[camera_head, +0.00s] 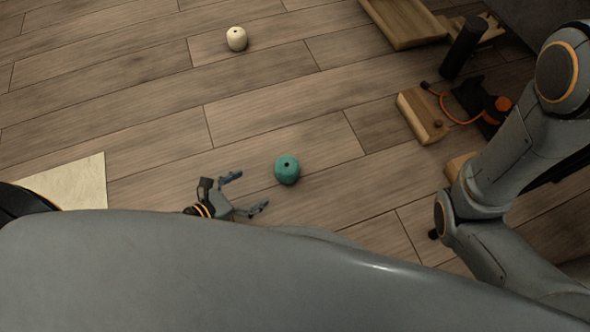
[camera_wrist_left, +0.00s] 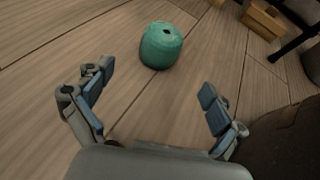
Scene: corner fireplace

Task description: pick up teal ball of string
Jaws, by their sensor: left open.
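The teal ball of string (camera_head: 287,170) sits on the wooden floor, with a small dark hole in its top. In the left wrist view the ball (camera_wrist_left: 161,46) is ahead of the fingers, at the upper middle. My left gripper (camera_head: 250,191) is open and empty, to the left of the ball and a little nearer to me. Its two fingers (camera_wrist_left: 154,98) are spread wide, and the ball lies beyond their tips, apart from them. My right arm shows at the right of the head view, but its gripper cannot be made out.
A cream ball (camera_head: 237,39) sits on the floor farther back. A wooden block (camera_head: 422,116), a black cylinder (camera_head: 462,48) and an orange-and-black item (camera_head: 490,108) lie at the right. A pale sheet (camera_head: 72,182) lies at the left. Floor around the teal ball is clear.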

